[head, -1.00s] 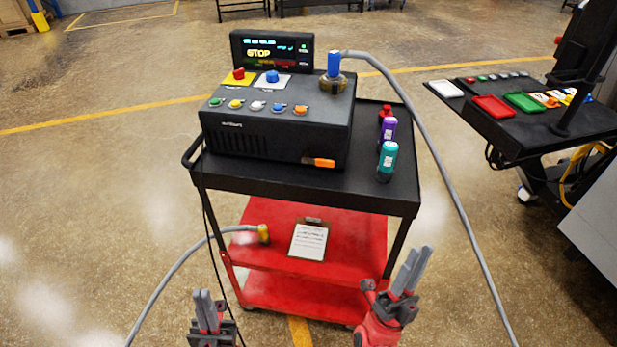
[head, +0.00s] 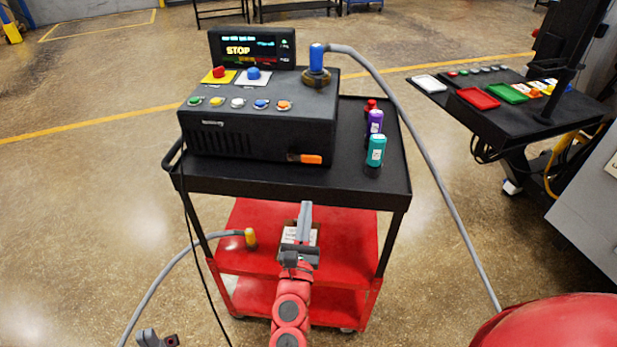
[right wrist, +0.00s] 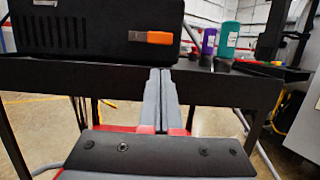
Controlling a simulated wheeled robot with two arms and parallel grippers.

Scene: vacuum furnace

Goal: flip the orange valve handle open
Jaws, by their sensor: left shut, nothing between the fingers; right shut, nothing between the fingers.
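The orange valve handle (head: 311,159) sits low on the front face of the black control box (head: 255,135), near its right end. It lies level, its orange part to the right of a small grey piece; it also shows in the right wrist view (right wrist: 152,37). My right gripper (head: 305,208) is shut and empty, in front of the cart and below the handle. In the right wrist view its fingers (right wrist: 161,75) point up toward the tray edge, apart from the handle. My left gripper (head: 155,339) shows only partly at the bottom left edge.
The box stands on the black cart top (head: 350,185), whose front rim lies between my right gripper and the handle. Teal (head: 376,150) and purple (head: 375,122) bottles stand right of the box. A grey hose (head: 425,160) arcs down on the right.

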